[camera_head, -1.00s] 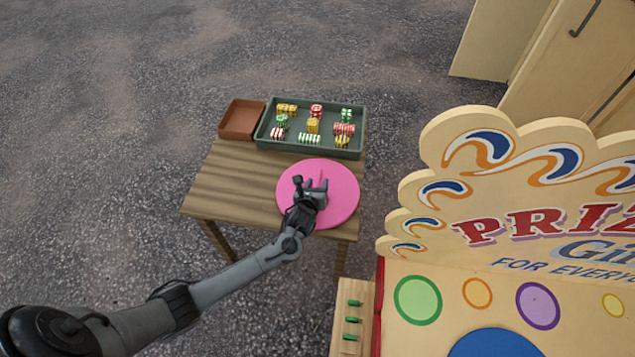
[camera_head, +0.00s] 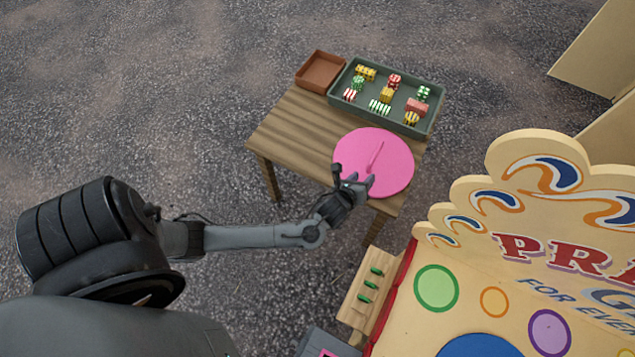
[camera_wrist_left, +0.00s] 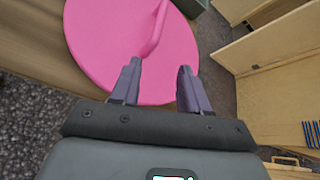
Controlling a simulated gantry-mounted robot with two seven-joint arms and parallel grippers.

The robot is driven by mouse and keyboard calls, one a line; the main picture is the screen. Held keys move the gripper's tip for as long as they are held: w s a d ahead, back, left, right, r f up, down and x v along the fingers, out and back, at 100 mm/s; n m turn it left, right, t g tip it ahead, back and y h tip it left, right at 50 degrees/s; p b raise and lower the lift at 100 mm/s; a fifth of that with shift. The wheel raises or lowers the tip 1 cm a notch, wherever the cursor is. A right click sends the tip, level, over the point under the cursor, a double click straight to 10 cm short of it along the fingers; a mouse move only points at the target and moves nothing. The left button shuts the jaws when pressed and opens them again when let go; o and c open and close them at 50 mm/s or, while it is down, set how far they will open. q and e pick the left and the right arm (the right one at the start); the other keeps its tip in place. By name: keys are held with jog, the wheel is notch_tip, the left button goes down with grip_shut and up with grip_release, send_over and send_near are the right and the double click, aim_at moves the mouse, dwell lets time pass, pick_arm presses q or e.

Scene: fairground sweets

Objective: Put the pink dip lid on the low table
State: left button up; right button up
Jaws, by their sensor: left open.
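The pink dip lid (camera_head: 365,150) is a round disc with a thin raised handle bar on top. It lies flat on the low wooden table (camera_head: 290,130), near the table's front right. My left gripper (camera_head: 357,181) is at the lid's near edge, open, with nothing between its fingers. In the left wrist view the lid (camera_wrist_left: 110,40) fills the upper left, and the open fingers (camera_wrist_left: 155,85) point toward it, with the handle beyond the fingertips. I cannot tell whether the fingers touch the lid. My right gripper is not in view.
A green tray (camera_head: 337,88) of wrapped sweets and an empty brown tray (camera_head: 318,72) stand along the table's far side. A prize board (camera_head: 470,255) stands at the right. A small wooden shelf with green pegs (camera_head: 358,308) is in front of the table.

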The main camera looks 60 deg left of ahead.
pick_arm(q)
jog(key=s+d+n+g+h, duration=0.2)
jog(key=s+d+n+g, duration=0.1)
jog(key=s+d+n, duration=0.4)
jog(key=s+d+r+n+g+h, duration=0.1)
jog(key=s+r+n+g, duration=0.1)
jog(key=s+n, duration=0.6)
jog(key=s+d+r+n+g+h, duration=0.1)
jog(key=s+r+n+g, duration=0.2)
jog(key=s+r+n, duration=0.2)
jog(key=s+n, duration=0.3)
jog(key=n, duration=0.1)
jog(key=shift+s+h, duration=0.15)
jog(key=shift+h, duration=0.15)
jog(key=shift+r, duration=0.15)
notch_tip(320, 180, up, 50)
jog(key=p, duration=4.9)
jog(key=shift+p, duration=0.4)
jog(key=shift+f, duration=0.25)
